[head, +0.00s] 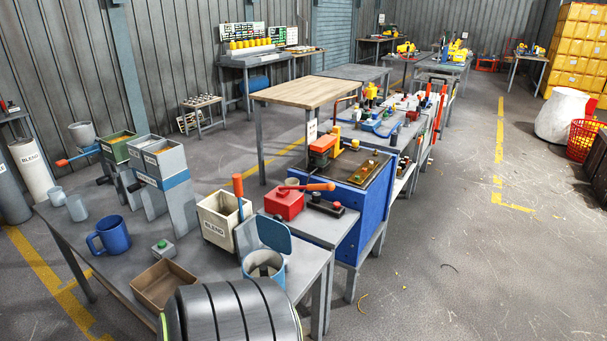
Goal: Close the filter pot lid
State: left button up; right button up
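The filter pot (264,268) is a round blue-grey pot near the front right corner of the near table. Its lid (274,235) stands raised at the pot's far side, tilted up, so the pot is open at the top and part of its inside shows. Neither of my grippers is in view, so nothing of mine is seen touching the pot or lid. The lower front of the pot is partly hidden by a dark banded cylinder at the bottom edge; I cannot tell whether that is part of me.
On the near table (130,243), a white BLEND bin (222,218) with an orange-handled tool stands behind the pot. A cardboard box (166,284) and a blue mug (110,236) lie to the left. A red box (284,205) is behind right. The floor (440,260) to the right is largely clear.

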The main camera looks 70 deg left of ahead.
aim_at(276, 235)
jog(key=i+j+u, duration=0.15)
jog(key=i+u, duration=0.6)
jog(key=i+l+u, duration=0.1)
jog(key=i+u, duration=0.3)
jog(key=i+l+u, duration=0.2)
jog(key=i+u, duration=0.35)
jog(key=u, duration=0.3)
jog(key=i+u, duration=0.2)
jog(key=u, duration=0.25)
jog(key=i+l+u, duration=0.1)
jog(key=u, duration=0.4)
jog(key=i+l+u, duration=0.15)
jog(key=u, duration=0.3)
jog(key=i+u, duration=0.2)
jog(key=u, duration=0.25)
jog(key=i+l+u, duration=0.15)
jog(key=u, duration=0.3)
jog(key=i+l+u, duration=0.15)
jog(key=u, duration=0.25)
jog(key=k+l, duration=0.45)
jog(key=u, duration=0.05)
